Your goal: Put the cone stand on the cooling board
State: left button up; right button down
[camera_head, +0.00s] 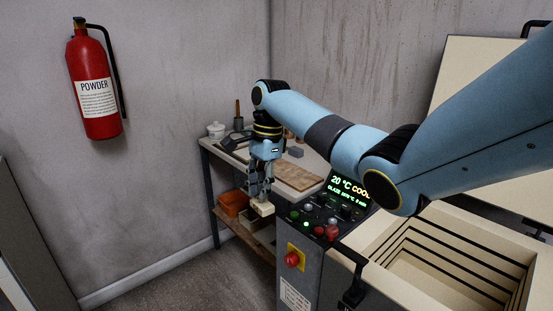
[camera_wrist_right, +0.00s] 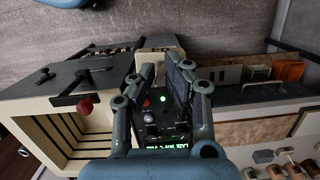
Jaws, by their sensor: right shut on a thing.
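My right gripper (camera_head: 262,194) points down in the head view, beside the near edge of the worktable. It is shut on a small cream block, which I take to be the cone stand (camera_head: 262,208). The gripper's fingers mostly hide its upper part. The block is in the air, apart from the board. The brown cooling board (camera_head: 294,176) lies flat on the worktable, to the right of the gripper. It also shows in the right wrist view (camera_wrist_right: 262,131), right of the fingers (camera_wrist_right: 161,75). My left gripper is not in view.
The worktable (camera_head: 226,152) stands against the wall, with a lidded white pot (camera_head: 216,130) and tools at the back. An orange bin (camera_head: 233,203) sits on its lower shelf. A control panel (camera_head: 319,222) and an open, cream-lined kiln (camera_head: 455,258) stand close on the right.

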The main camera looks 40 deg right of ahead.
aim_at(286, 171)
jog(key=i+z, duration=0.25)
jog(key=i, duration=0.2)
jog(key=i+z, duration=0.2)
jog(key=i, duration=0.3)
jog(key=i+j+z, duration=0.25)
jog(key=i, duration=0.2)
jog(key=i+j+z, duration=0.2)
jog(key=i, duration=0.25)
